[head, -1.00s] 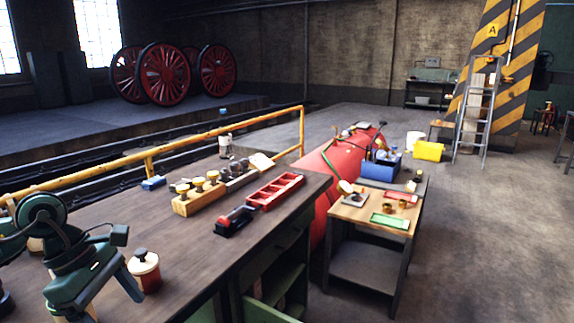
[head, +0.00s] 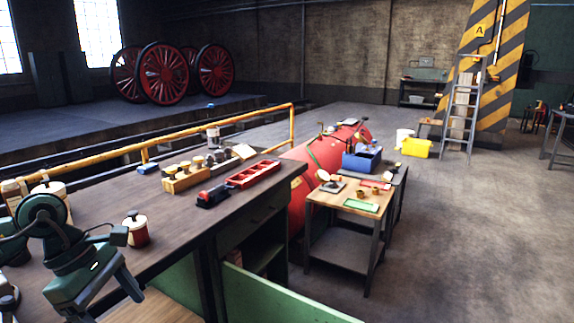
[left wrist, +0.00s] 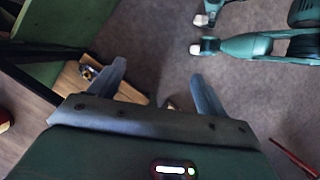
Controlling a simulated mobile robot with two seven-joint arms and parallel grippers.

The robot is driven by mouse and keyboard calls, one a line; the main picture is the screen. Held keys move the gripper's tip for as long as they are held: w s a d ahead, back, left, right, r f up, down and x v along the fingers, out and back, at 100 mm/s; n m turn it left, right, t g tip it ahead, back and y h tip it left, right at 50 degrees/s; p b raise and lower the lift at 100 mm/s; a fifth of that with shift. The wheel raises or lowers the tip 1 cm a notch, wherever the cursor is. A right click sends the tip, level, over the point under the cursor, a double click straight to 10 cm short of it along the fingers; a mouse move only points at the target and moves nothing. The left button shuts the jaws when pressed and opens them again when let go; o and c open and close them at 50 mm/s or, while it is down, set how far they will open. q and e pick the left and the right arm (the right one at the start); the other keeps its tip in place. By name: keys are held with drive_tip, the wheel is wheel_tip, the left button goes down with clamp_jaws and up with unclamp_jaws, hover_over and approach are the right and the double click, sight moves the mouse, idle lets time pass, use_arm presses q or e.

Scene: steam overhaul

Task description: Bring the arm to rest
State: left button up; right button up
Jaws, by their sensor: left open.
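My left arm comes in from the left in the head view, bent over the near end of the dark wooden workbench (head: 110,205). My left gripper (head: 112,300) points downward at the bench's near edge, below a red jar with a cream lid (head: 135,229). In the left wrist view the two fingers of the left gripper (left wrist: 158,72) are spread apart with grey floor between them, holding nothing. A wooden piece with a small metal item (left wrist: 88,72) lies below and beside the left finger. My right gripper is not in view.
Red trays (head: 253,174) and a wooden block with several knobs (head: 186,178) stand on the bench. A green panel (head: 270,295) is at the bench's front. A small cart (head: 348,207) and a red boiler (head: 325,152) stand beyond.

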use_arm(q)
drive_tip(key=s+d+r+n+t+h+p, duration=0.1)
drive_tip(key=d+n+t+h, duration=0.2)
drive_tip(key=d+n+h, duration=0.7)
drive_tip(key=s+d+n+t+h+p, duration=0.1)
drive_tip(key=s+d+n+t+h, duration=0.3)
drive_tip(key=d+n, duration=0.6)
drive_tip(key=w+a+f+n+t+y, duration=0.3)
drive_tip(key=f+n+t+y, duration=0.55)
drive_tip(key=n, duration=0.95)
drive_tip(key=s+a+f+n+g+y, duration=0.2)
drive_tip(key=s+f+n+y, duration=0.1)
drive_tip(key=s+f+n, duration=0.2)
drive_tip(key=s+a+f+n+g+y+p, duration=0.1)
drive_tip(key=s+a+f+n+g+y, duration=0.1)
drive_tip(key=s+f+n, duration=0.4)
wheel_tip(320, 180, down, 5)
drive_tip(key=n+g+y, duration=0.1)
drive_tip(key=n, duration=0.1)
drive_tip(key=shift+n+y, duration=0.35)
drive_tip(key=shift+n, duration=0.05)
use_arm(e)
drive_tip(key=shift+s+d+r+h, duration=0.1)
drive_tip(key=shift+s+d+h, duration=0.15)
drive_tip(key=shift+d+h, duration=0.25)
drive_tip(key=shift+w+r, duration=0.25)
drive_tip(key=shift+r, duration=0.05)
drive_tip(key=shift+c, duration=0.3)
